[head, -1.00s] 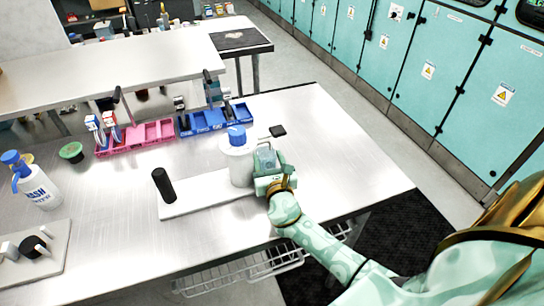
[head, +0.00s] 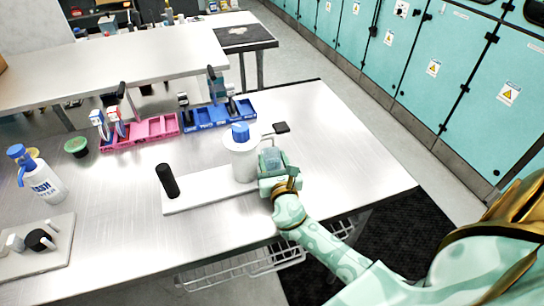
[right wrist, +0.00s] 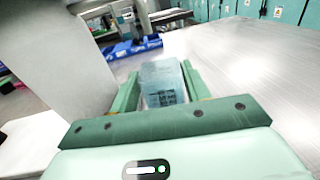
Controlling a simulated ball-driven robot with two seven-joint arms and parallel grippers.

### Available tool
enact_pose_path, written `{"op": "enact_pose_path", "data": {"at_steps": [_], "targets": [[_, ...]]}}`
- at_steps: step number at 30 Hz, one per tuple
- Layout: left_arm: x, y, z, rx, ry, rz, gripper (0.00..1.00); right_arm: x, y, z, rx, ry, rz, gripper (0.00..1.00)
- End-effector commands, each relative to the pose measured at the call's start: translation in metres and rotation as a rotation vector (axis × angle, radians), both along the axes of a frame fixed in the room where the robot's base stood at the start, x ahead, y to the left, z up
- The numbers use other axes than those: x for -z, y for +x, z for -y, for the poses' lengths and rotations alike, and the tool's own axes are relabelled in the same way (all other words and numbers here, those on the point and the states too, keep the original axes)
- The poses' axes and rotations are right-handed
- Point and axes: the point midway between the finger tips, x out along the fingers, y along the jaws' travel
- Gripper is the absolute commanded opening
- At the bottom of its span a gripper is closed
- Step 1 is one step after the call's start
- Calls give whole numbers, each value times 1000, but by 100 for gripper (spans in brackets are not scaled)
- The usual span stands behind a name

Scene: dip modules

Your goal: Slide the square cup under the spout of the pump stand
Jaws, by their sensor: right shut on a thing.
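The pump stand has a white cylinder (head: 241,160) with a blue cap, a white base plate (head: 210,194) and an upright black post (head: 167,180). A thin arm runs from near the cylinder's top to a black square piece (head: 281,128); I cannot tell whether this is the spout. My right gripper (head: 273,168) is shut on a pale blue, see-through square cup (head: 270,157), just right of the cylinder. In the right wrist view the cup (right wrist: 162,84) stands between the fingers, with the white cylinder (right wrist: 75,60) close on the left. The cup's underside is hidden.
A pink bin tray (head: 150,130) and a blue bin tray (head: 218,115) stand behind. A wash bottle (head: 42,180) and a green bowl (head: 77,145) are at left, a grey board with knobs (head: 38,248) at front left. The metal table (head: 345,150) is clear at right.

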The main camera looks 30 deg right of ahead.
Motion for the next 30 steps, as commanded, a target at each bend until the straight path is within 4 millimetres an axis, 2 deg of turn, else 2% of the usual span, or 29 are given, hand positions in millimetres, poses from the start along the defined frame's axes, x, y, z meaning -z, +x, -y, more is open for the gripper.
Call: {"op": "enact_pose_path", "data": {"at_steps": [10, 20, 21, 24, 30], "targets": [[-3, 3, 1, 0, -2, 5, 57, 1, -16, -4, 0, 2, -2, 25], [-4, 3, 2, 0, -3, 5, 57, 1, -19, -5, 0, 1, -1, 25], [-4, 3, 2, 0, -3, 5, 57, 1, -19, -5, 0, 1, -1, 50], [-4, 3, 2, 0, -3, 5, 57, 1, -19, -5, 0, 1, -1, 72], [-4, 3, 2, 0, -3, 4, 57, 0, -19, -5, 0, 1, -1, 72]]}}
